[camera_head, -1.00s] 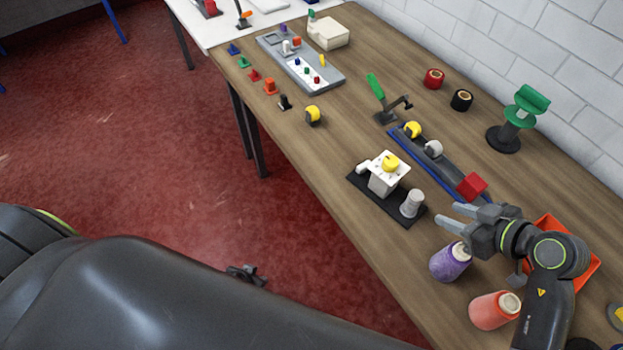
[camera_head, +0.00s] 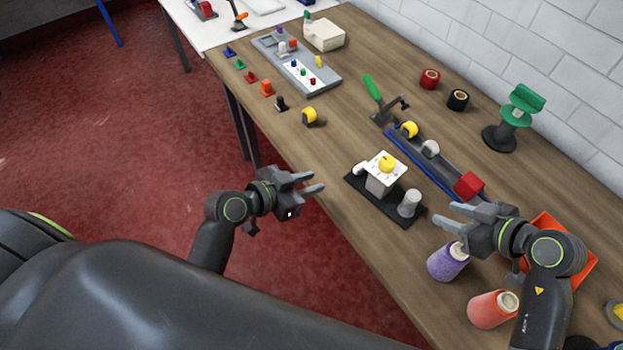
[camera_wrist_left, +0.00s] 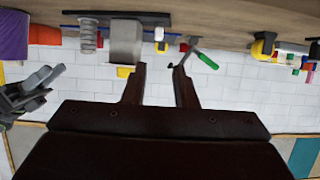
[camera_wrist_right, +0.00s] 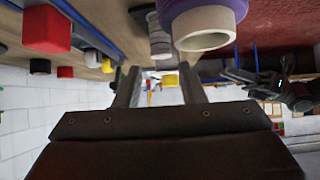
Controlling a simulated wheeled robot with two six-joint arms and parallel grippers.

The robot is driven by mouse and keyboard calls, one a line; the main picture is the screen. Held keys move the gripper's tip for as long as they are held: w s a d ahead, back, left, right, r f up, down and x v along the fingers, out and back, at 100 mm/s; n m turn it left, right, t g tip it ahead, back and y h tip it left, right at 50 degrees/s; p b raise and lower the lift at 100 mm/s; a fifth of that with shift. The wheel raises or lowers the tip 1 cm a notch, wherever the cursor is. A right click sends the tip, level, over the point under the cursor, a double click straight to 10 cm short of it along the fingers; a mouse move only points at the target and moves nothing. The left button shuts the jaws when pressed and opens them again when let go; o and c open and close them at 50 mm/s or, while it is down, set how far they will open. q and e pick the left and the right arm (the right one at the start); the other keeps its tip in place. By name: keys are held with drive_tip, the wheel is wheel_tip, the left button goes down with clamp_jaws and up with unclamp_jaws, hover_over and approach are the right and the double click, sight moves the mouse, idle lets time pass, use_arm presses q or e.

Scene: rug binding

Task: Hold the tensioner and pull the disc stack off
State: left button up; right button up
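The tensioner (camera_head: 379,180) stands on a dark base plate near the table's front edge. It is a pale block with a white top plate and a yellow knob. The ribbed, pale disc stack (camera_head: 409,203) stands upright at the right end of that plate; it also shows in the left wrist view (camera_wrist_left: 88,36) and right wrist view (camera_wrist_right: 158,36). My left gripper (camera_head: 318,184) is open and empty, off the table's front edge, left of the tensioner. My right gripper (camera_head: 446,217) is open and empty, just right of the disc stack and apart from it.
A purple thread cone (camera_head: 447,262) stands below my right gripper, with a salmon cone (camera_head: 492,308) nearer. An orange tray (camera_head: 583,265) lies under my right arm. Behind the tensioner is a blue-edged rail (camera_head: 432,173) with a red block (camera_head: 468,185). Bare table lies left of the tensioner.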

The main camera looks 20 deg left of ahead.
sight(358, 168)
use_arm(q)
drive_tip(key=x, duration=1.7)
drive_tip(key=shift+w+d+r, duration=0.1)
drive_tip(key=shift+d+r, duration=0.15)
clamp_jaws()
drive_tip(key=shift+o, duration=1.6)
unclamp_jaws()
drive_tip(key=shift+a, duration=0.1)
drive_tip(key=v, duration=1.2)
